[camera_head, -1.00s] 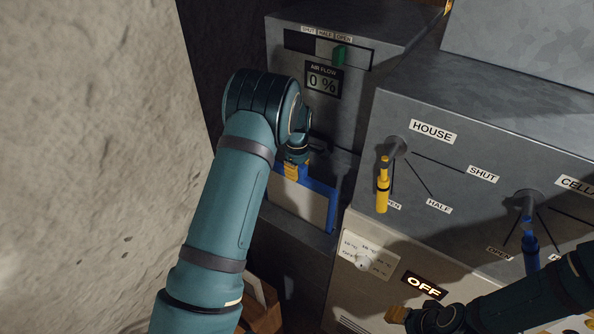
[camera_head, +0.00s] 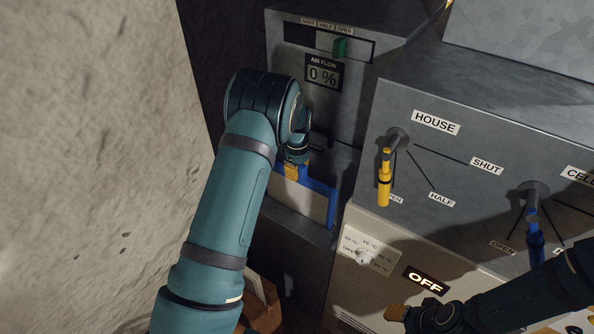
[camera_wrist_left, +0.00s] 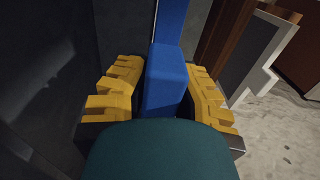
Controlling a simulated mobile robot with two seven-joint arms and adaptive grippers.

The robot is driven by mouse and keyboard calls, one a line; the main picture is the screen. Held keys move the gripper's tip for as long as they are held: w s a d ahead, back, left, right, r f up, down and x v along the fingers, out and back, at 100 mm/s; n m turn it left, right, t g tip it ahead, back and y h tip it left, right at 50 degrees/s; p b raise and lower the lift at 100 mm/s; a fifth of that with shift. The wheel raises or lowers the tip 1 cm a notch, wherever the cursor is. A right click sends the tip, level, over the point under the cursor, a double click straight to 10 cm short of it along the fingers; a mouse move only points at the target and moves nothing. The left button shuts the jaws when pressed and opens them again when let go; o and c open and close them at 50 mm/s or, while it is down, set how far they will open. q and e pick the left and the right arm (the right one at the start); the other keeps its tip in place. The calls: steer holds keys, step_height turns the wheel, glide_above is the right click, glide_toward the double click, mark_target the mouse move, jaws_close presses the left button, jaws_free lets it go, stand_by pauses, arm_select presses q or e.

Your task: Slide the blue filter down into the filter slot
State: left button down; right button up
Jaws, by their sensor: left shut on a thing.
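The blue filter (camera_head: 317,205) has a blue frame around a pale panel. It stands at the lower front of the grey air-flow cabinet (camera_head: 282,70), and its lower edge meets the dark slot housing (camera_head: 290,222). How deep it sits cannot be told. My left gripper (camera_head: 292,171) is shut on the filter's top edge, and my arm hides its left part. In the left wrist view the yellow fingers close on both sides of the filter's blue handle (camera_wrist_left: 166,80). My right gripper (camera_head: 396,312) is at the bottom right, with yellow fingertips, partly in shadow.
The grey box with the HOUSE label (camera_head: 436,122) has a yellow lever (camera_head: 384,180) and a blue lever (camera_head: 535,240). A dial panel (camera_head: 368,250) and a lit OFF sign (camera_head: 427,281) are below. A rough wall (camera_head: 90,150) fills the left. A brown box (camera_head: 263,308) stands low behind my arm.

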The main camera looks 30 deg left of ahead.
arm_select(q)
steer(key=b, duration=0.3)
glide_above(297, 204)
steer(key=w, duration=0.1)
steer(key=shift+a+f, duration=0.15)
steer(key=shift+f, duration=0.9)
steer(key=shift+a+f, duration=0.15)
steer(key=shift+f, duration=0.9)
arm_select(e)
steer(key=shift+a+f, duration=0.1)
steer(key=shift+f, duration=1.35)
arm_select(q)
steer(key=shift+w+f+b, duration=0.1)
steer(key=shift+f+b, duration=3.15)
steer(key=shift+f, duration=2.2)
arm_select(e)
step_height(297, 204, down, 7)
steer(key=s, duration=0.2)
steer(key=shift+a+g, duration=0.2)
steer(key=shift+g, duration=0.2)
arm_select(q)
steer(key=shift+f+b, duration=0.7)
steer(key=shift+f, duration=0.25)
arm_select(e)
steer(key=shift+f, duration=0.6)
arm_select(q)
steer(key=shift+r, duration=0.15)
arm_select(e)
steer(key=shift+r, duration=0.15)
